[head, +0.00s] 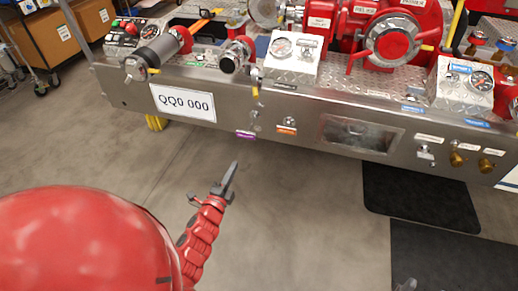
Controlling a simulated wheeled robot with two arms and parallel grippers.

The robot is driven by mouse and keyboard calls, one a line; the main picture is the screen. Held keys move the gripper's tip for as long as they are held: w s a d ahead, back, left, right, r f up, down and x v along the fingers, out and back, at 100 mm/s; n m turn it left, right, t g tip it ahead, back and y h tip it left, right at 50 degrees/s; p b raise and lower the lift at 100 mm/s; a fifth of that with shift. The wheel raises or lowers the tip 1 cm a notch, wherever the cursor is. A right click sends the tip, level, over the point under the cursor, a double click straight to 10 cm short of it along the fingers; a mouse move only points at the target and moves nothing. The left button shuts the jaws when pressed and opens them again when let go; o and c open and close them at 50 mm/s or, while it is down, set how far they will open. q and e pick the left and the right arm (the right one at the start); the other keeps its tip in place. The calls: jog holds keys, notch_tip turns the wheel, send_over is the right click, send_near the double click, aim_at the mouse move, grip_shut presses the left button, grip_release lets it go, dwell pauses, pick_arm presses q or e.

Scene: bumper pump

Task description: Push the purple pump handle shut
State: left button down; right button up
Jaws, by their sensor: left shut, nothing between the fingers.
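A purple label (245,134) is on the front face of the steel bumper, near the middle. A small metal pump handle (254,118) is just above and right of it; how far it stands out is too small to tell. My left gripper (235,165) is in front of and below the label, apart from the bumper. Its fingers are shut and empty, pointing up toward the bumper. A small grey tip (405,285) at the bottom edge seems to be part of my right gripper; its fingers are mostly out of view.
The steel bumper (225,94) carries gauges, red valves and a plate (183,103) reading QQ0 000. An orange label (286,130) with a knob is right of the purple one. Black mats (420,200) lie at the right. The grey floor before the bumper is clear.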

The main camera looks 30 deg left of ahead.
pick_arm(q)
jog(key=a+f, duration=0.1)
send_near(249, 129)
jog(key=w, duration=0.3)
jog(key=shift+a+f, duration=0.25)
jog(key=shift+a, duration=0.05)
jog(key=shift+w+a+f, duration=0.1)
jog(key=shift+w, duration=0.25)
jog(key=w+b, duration=0.1)
jog(key=w, duration=0.1)
jog(key=w+a+b, duration=0.1)
jog(key=w, duration=0.3)
jog(key=shift+w+a+b, duration=0.3)
jog(key=shift+w+b, duration=0.05)
jog(key=shift+b, duration=0.05)
jog(key=shift+w, duration=0.3)
jog(key=shift+r, duration=0.4)
